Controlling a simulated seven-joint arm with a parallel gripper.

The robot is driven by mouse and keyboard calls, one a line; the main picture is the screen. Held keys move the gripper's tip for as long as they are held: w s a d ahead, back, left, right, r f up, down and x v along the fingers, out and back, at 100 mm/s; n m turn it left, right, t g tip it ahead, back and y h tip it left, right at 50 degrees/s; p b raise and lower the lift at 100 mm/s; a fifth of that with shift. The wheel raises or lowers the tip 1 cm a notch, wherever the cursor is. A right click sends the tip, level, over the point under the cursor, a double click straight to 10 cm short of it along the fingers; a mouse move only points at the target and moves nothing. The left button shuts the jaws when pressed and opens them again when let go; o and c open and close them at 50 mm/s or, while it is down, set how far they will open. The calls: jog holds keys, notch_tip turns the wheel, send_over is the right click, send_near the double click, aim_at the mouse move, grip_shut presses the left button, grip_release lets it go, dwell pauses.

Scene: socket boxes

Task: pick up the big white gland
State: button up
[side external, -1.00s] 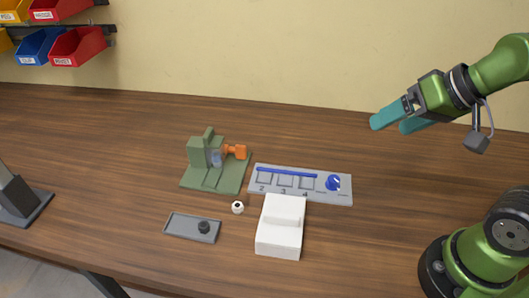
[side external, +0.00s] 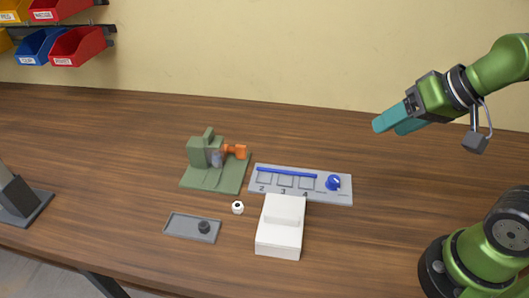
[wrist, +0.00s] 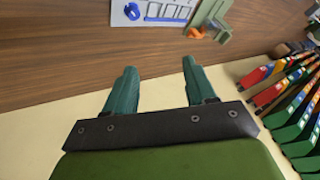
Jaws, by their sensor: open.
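A small white ring-shaped piece with a dark centre, which looks like the big white gland (side external: 238,207), sits on the table between the grey tray and the white box. A small dark piece (side external: 204,227) stands in the grey tray (side external: 180,225). My gripper (side external: 384,125) has teal fingers and is high above the table at the right, far from the white piece. In the wrist view the fingers (wrist: 157,82) are apart with nothing between them. The white piece does not show in the wrist view.
A white box (side external: 279,238) stands right of the white piece. Behind it lies a grey numbered panel (side external: 343,193) with a blue bar and blue knob. A green fixture (side external: 197,152) with an orange part (side external: 237,151) stands behind left. Colored bins hang at the back left.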

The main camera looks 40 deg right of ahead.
jog(key=w+a+f+n+g, duration=0.1)
jog(key=w+a+f+g, duration=0.1)
jog(key=m+g+h, duration=0.2)
jog(key=m+g, duration=0.3)
jog(key=m, duration=3.1)
send_over(237, 204)
notch_tip(237, 204, down, 16)
jog(key=shift+s+a+f, duration=0.15)
jog(key=shift+f, duration=0.1)
jog(key=shift+w+d+f, duration=0.1)
jog(key=shift+f, duration=1.25)
jog(key=shift+w+d+f, duration=0.1)
jog(key=shift+f, duration=1.25)
jog(key=shift+c, duration=0.3)
